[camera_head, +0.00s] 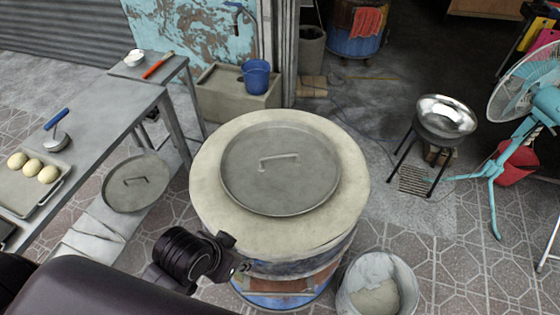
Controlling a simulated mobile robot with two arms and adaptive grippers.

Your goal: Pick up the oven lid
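The round grey metal oven lid (245,182) lies flat on top of the pale barrel oven (213,205), with a bar handle (279,160) standing up from its middle. My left arm comes in from the lower left, and its dark wrist ends in the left gripper (226,254) low in front of the oven's near left side. The gripper is apart from the lid and its handle. Its fingers cannot be made out, so its opening is unclear. My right gripper is not in view.
A second round lid (137,184) rests low at the left. A metal table (105,100) with a dough tray (47,198) stands left. A white bucket (400,275) stands at the oven's front right. A wok on a stand (445,118) and a fan (495,168) are right.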

